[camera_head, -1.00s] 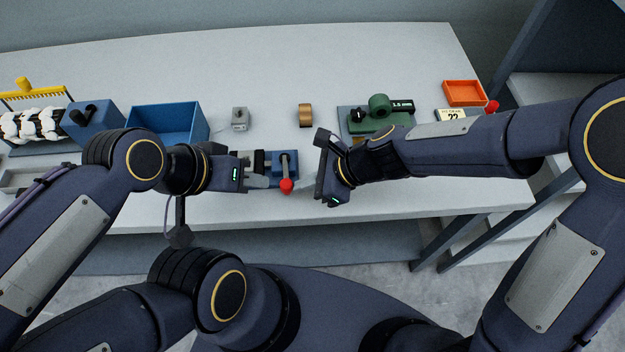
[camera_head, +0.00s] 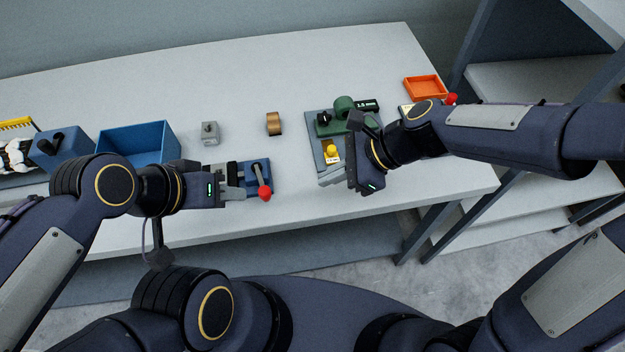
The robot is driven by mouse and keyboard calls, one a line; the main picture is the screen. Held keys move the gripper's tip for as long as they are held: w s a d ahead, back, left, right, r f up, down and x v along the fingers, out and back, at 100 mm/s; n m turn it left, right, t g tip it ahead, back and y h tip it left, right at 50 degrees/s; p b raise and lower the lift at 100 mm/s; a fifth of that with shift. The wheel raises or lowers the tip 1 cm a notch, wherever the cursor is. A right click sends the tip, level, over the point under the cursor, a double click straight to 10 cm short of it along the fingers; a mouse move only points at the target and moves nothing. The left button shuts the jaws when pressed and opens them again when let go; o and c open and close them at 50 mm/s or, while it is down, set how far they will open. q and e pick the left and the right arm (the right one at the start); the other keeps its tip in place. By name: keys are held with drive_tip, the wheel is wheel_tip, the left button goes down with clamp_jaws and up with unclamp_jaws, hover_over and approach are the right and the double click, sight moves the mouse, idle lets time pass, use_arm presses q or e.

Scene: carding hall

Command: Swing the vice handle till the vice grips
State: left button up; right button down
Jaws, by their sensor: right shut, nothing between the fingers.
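The vice (camera_head: 257,172) is a small blue block near the table's front edge. Its grey handle ends in a red knob (camera_head: 265,193) and points toward the front edge, slightly right. My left gripper (camera_head: 232,181) is at the vice's left side, by its dark and grey jaw parts; its fingers are hard to tell from those parts, and whether it holds anything is unclear. My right gripper (camera_head: 340,178) is shut and empty, well to the right of the vice and apart from the handle, in front of a grey plate.
The grey plate (camera_head: 313,128) carries a green device (camera_head: 345,107) and a yellow knob (camera_head: 331,152). A brown roll (camera_head: 274,124), a small grey block (camera_head: 210,132) and a blue bin (camera_head: 170,138) stand behind the vice. An orange tray (camera_head: 425,88) is at back right. The table (camera_head: 285,205) is bare between vice and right gripper.

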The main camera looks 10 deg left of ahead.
drive_tip(key=shift+w+d+r, duration=0.1)
drive_tip(key=shift+d+r, duration=0.15)
